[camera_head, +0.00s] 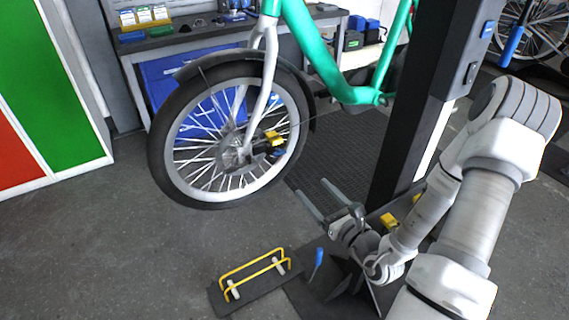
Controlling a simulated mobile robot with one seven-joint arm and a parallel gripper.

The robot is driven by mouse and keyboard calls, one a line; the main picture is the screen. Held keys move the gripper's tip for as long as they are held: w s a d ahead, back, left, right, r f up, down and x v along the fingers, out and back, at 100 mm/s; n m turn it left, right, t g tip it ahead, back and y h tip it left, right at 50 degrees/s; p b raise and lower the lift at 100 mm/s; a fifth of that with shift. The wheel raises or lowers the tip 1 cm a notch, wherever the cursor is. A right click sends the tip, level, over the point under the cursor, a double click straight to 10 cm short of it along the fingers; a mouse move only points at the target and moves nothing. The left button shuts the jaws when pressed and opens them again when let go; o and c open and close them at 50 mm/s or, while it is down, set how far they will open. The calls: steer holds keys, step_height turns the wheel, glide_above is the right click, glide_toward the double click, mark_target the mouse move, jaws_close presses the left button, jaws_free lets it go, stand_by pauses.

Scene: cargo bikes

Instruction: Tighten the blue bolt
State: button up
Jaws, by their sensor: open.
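I cannot make out a blue bolt for certain. A small blue upright piece (318,260) stands near the floor rack; it is too small to tell whether it is a bolt or a tool handle. The teal bike (330,60) is held raised, with its front wheel (230,143) on the left. A yellow and black part (275,141) sits near the wheel hub. My gripper (312,187) is open and empty, its two fingers pointing up and left over the dark mat. It is apart from the wheel, below and right of it.
A yellow-railed rack (252,273) lies on the floor in front. A dark post (425,90) stands right of the bike, with yellow pieces (389,221) at its foot. A workbench (180,38) is behind the wheel. The grey floor (100,250) at the left is clear.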

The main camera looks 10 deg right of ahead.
mark_target(279, 153)
steer(key=b+x, duration=1.2)
steer(key=x, duration=0.3)
stand_by(0.3)
jaws_close()
steer(key=shift+a, duration=0.1)
